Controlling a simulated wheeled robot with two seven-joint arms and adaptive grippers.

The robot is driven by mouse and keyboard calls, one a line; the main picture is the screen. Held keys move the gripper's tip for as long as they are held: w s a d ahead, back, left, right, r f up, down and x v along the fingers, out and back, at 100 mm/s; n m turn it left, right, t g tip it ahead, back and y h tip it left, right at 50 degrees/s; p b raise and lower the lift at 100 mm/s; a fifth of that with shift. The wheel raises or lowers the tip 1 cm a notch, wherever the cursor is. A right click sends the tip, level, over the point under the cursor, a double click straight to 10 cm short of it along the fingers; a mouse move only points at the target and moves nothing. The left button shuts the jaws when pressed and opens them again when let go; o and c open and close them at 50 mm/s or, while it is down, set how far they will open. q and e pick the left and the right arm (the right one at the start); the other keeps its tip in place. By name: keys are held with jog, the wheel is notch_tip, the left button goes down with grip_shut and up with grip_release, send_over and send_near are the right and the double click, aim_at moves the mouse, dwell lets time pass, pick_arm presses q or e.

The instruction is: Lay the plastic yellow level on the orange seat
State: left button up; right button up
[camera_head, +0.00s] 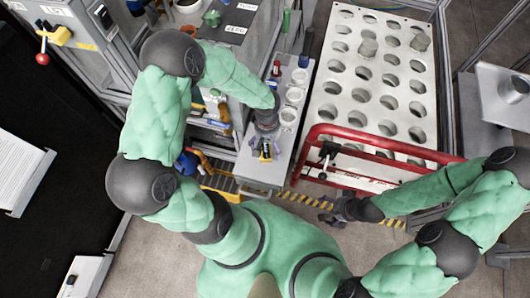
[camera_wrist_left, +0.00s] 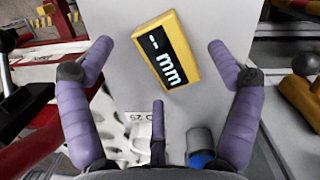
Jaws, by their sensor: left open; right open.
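A yellow block with a black face marked "mm", which I take for the yellow level (camera_wrist_left: 166,50), lies on a light grey surface. In the head view a small yellow patch of it (camera_head: 265,153) shows at my left gripper (camera_head: 262,146). My left gripper is open above the level, its purple fingers on either side of it and apart from it. My right gripper (camera_head: 333,213) is open and empty, low over the floor in front of the red rail. I cannot make out an orange seat for certain in either view.
The narrow grey bench (camera_head: 262,174) holds white cups (camera_head: 289,114) and small bottles behind my left gripper. A red rail (camera_head: 318,132) stands before a white panel with round holes (camera_head: 365,75). Yellow-black tape (camera_head: 300,198) marks the floor. A grey cabinet stands at the upper left.

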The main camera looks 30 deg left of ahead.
pick_arm(q)
notch_tip(320, 180, down, 3)
jog(key=shift+s+d+r+b, duration=0.1)
jog(key=shift+b, duration=0.35)
jog(key=c, duration=1.4)
jog(key=shift+r, duration=0.15)
